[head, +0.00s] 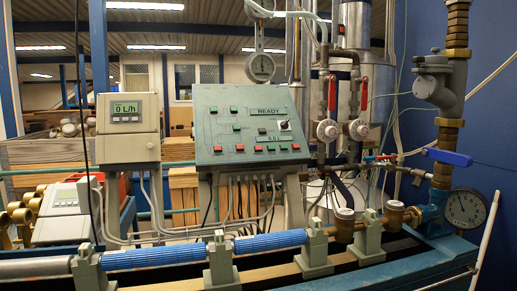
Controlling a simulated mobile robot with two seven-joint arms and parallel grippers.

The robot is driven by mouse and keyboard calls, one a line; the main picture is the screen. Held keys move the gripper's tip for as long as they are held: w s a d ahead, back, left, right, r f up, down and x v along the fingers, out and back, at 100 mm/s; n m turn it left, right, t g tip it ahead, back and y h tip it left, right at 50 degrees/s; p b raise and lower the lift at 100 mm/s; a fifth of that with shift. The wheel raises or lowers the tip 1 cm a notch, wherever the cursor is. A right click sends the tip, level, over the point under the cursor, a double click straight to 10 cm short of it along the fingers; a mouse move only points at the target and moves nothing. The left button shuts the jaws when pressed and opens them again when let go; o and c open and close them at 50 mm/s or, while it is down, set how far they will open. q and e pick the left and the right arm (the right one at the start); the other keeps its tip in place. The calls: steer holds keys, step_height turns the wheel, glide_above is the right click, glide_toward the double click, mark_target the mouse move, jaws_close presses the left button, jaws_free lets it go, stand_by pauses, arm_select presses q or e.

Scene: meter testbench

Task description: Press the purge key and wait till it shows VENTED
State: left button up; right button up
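The grey-green control panel (203,125) stands tilted at the middle of the head view. Its upper display (268,111) reads READY. A small lower display (283,137) seems to read 0.0 L. Several green, dark and red keys sit on the panel, with a row of mostly red keys (258,150) along its lower edge. The key labels are too small to read, so I cannot tell which one is the purge key. A knob (284,125) sits at the panel's right. Neither of my grippers shows in the head view.
A white meter box (128,148) left of the panel reads 0 L/h. Blue pipe (270,241) runs in clamps along the front. Red-handled valves (332,93), a blue-handled valve (449,157) and a round gauge (466,208) stand at the right. Cables hang below the panel.

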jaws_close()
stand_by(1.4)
